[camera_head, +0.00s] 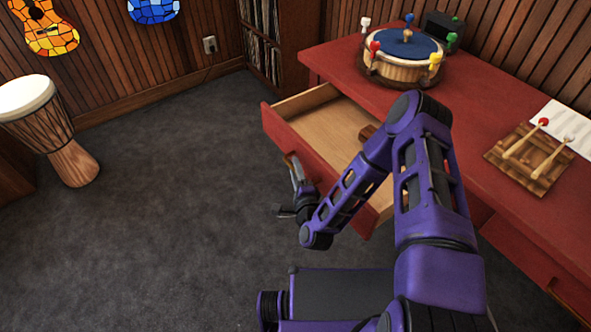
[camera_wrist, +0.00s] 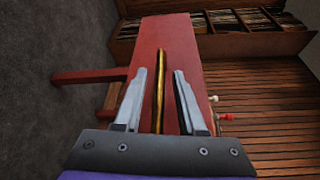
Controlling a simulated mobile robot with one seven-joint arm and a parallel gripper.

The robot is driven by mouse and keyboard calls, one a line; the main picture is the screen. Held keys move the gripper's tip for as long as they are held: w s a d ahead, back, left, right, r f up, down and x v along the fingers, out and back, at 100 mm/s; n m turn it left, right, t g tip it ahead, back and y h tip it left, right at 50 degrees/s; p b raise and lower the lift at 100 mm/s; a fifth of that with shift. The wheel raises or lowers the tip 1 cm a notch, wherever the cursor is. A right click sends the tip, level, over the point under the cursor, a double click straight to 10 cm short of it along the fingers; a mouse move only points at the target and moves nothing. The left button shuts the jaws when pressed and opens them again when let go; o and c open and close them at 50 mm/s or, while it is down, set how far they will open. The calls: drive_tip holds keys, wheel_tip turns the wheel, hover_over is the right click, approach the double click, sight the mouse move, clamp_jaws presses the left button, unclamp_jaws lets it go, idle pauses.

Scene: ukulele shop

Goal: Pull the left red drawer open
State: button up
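The left red drawer (camera_head: 311,158) of the red desk is pulled out, and its pale wooden inside shows in the head view. Its red front also shows in the wrist view (camera_wrist: 175,30). My gripper (camera_head: 295,170) is at the drawer's outer face. In the wrist view my gripper (camera_wrist: 160,74) is open, with one finger on each side of the golden handle (camera_wrist: 159,85). A gap shows between the handle and each finger. My forearm hides part of the drawer's near side in the head view.
A brown wooden thing (camera_head: 368,131) lies in the drawer. A drum (camera_head: 68,158) stands at left. The grey carpet (camera_head: 180,200) is clear.

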drive_tip(key=shift+s, duration=0.1)
drive_tip(key=p+v, duration=0.1)
drive_tip(key=v, duration=1.6)
drive_tip(key=shift+s, duration=0.15)
drive_tip(key=shift+f, duration=0.1)
